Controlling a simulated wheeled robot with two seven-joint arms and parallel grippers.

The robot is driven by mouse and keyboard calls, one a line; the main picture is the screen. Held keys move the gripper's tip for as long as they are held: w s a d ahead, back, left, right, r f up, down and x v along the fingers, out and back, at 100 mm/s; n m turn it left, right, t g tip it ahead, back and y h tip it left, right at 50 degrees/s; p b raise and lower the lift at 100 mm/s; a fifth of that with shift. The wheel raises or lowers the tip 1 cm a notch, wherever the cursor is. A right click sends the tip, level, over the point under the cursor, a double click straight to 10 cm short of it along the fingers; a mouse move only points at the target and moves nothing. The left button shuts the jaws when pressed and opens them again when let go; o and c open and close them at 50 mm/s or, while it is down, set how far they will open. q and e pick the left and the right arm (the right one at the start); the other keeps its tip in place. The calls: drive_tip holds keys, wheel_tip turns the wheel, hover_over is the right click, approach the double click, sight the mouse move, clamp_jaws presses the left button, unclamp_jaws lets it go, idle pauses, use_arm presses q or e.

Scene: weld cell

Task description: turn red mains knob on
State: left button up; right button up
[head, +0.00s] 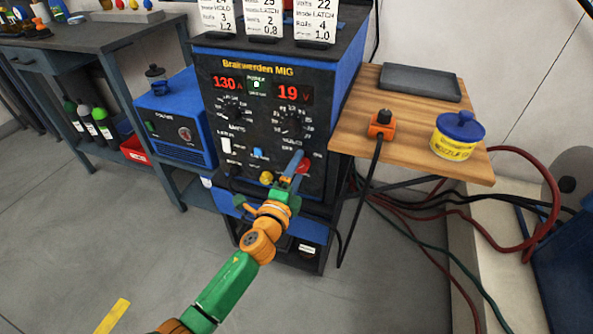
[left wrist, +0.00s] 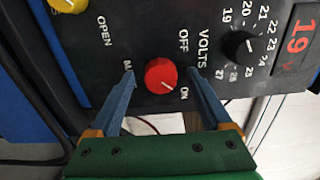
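The red mains knob (left wrist: 161,75) sits on the black front panel of the welder (head: 262,145), with OFF and ON printed beside it in the left wrist view. A short pale mark on the knob points toward the lower right, roughly the ON side; its exact setting is hard to tell. My left gripper (left wrist: 162,74) is open, its blue fingers on either side of the knob with gaps visible. In the head view, the left gripper (head: 294,164) reaches the panel's lower right and partly covers the knob (head: 304,165). My right gripper is not in view.
A yellow knob (left wrist: 68,4) and a black volts knob (left wrist: 240,45) flank the red knob. A wooden shelf (head: 405,115) at right holds a blue-lidded tub (head: 457,138) and an orange plug (head: 381,124). Cables (head: 480,220) hang below. Floor at left is open.

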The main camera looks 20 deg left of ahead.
use_arm(q)
drive_tip(key=s, duration=0.7)
drive_tip(key=shift+a+p, duration=0.15)
drive_tip(key=shift+p, duration=0.2)
